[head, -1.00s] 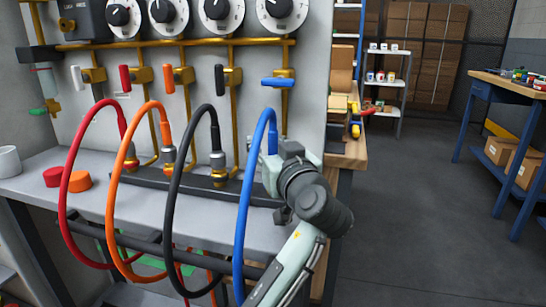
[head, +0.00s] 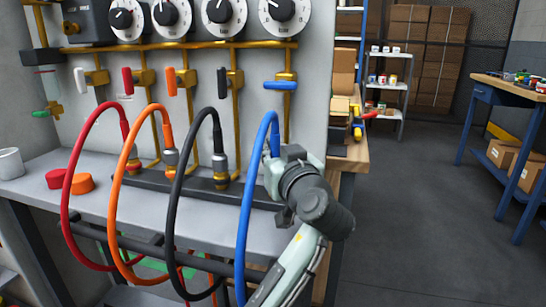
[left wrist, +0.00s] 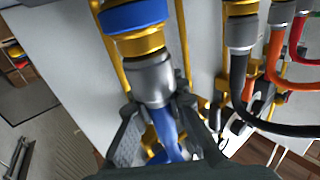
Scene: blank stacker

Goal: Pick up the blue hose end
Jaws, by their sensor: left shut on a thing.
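The blue hose (head: 246,200) arcs up from below the bench and bends down behind my left gripper (head: 270,178). In the left wrist view, the blue hose end is a grey metal collar (left wrist: 152,80) on blue hose. My left gripper's fingers (left wrist: 160,118) are shut around it, at the collar and hose. A brass piece with a blue ring (left wrist: 135,18) lines up with the collar. In the head view my wrist hides the hose end's lower part, so I cannot tell whether it is joined to a fitting. My right gripper is not in view.
Red (head: 75,150), orange (head: 118,190) and black (head: 178,190) hoses loop to the left, their ends on a dark rail (head: 150,186). A blue-handled valve (head: 280,86) sits above the gripper. Red and orange caps and a white cup (head: 10,163) stand on the bench. Open floor lies to the right.

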